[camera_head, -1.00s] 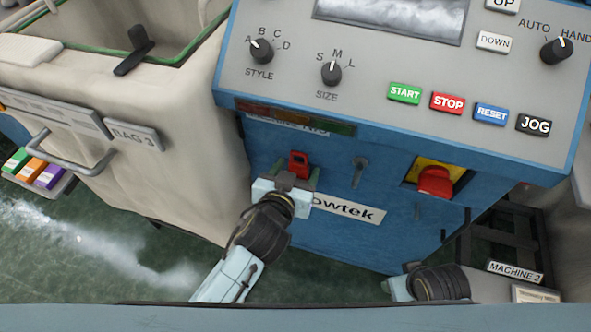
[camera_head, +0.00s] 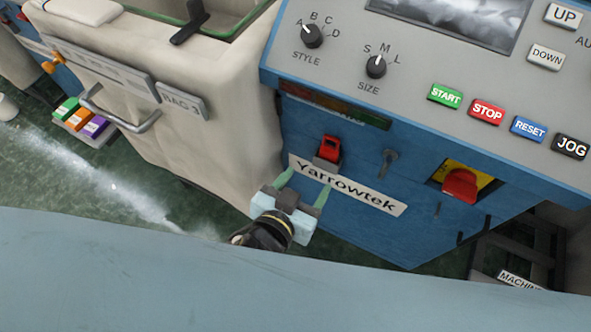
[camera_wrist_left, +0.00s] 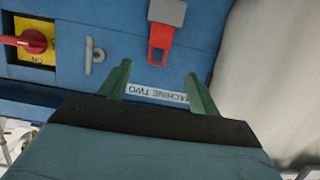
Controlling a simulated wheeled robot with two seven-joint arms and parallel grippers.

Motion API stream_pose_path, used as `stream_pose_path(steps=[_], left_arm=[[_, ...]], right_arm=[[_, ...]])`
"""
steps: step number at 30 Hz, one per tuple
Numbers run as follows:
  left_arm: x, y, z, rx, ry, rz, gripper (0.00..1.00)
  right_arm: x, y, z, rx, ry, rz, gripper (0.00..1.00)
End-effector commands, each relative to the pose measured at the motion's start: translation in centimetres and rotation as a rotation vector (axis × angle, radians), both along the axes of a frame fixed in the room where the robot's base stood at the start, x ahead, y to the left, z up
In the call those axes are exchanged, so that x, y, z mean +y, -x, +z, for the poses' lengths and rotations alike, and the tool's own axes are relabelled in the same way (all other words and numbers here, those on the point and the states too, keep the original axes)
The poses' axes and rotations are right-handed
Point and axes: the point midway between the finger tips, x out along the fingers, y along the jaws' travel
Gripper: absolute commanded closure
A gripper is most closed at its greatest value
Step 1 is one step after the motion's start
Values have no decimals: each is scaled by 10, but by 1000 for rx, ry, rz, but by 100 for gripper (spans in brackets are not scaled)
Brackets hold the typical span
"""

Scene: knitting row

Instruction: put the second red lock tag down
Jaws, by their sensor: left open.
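The red lock tag (camera_head: 330,149) is on the blue machine front, at a small grey holder (camera_head: 326,165) above the Yarrowtek nameplate. It also shows in the left wrist view (camera_wrist_left: 161,40). My left gripper (camera_head: 304,188) is open and empty, below the tag and apart from it. Its two green fingers (camera_wrist_left: 158,70) stand spread in the left wrist view, with the tag beyond their tips. A second red tag cannot be told apart. My right gripper is out of view.
A grey hook-like fitting (camera_head: 389,160) and a red rotary switch (camera_head: 460,186) on a yellow plate are right of the tag. The control panel (camera_head: 415,82) overhangs above. A beige bag bin (camera_head: 190,130) stands close on the left.

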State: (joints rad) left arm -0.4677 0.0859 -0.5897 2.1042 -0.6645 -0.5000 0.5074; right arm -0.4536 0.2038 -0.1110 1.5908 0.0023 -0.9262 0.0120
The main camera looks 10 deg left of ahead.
Motion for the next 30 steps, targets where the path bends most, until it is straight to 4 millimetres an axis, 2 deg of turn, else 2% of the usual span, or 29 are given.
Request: stream_pose_path(steps=[8,11,14,15,17,18,21,25,27,30], left_arm=[[1,2,-1,2,-2,1,37],[12,2,-19,46,-35,12,37],[44,5,-70,171,-120,44,37],[63,8,-96,244,-161,62,37],[96,18,-137,365,-227,89,37],[120,27,-162,449,-263,108,37],[176,56,-215,650,-333,147,37],[230,94,-256,856,-368,177,37],[247,108,-268,926,-368,186,37],[257,118,-274,972,-367,190,37]], right_arm=[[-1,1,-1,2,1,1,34],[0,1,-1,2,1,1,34],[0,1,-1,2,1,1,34],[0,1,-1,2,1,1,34],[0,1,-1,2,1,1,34],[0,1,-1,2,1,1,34],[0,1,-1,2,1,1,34],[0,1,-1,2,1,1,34],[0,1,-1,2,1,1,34],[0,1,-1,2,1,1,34]])
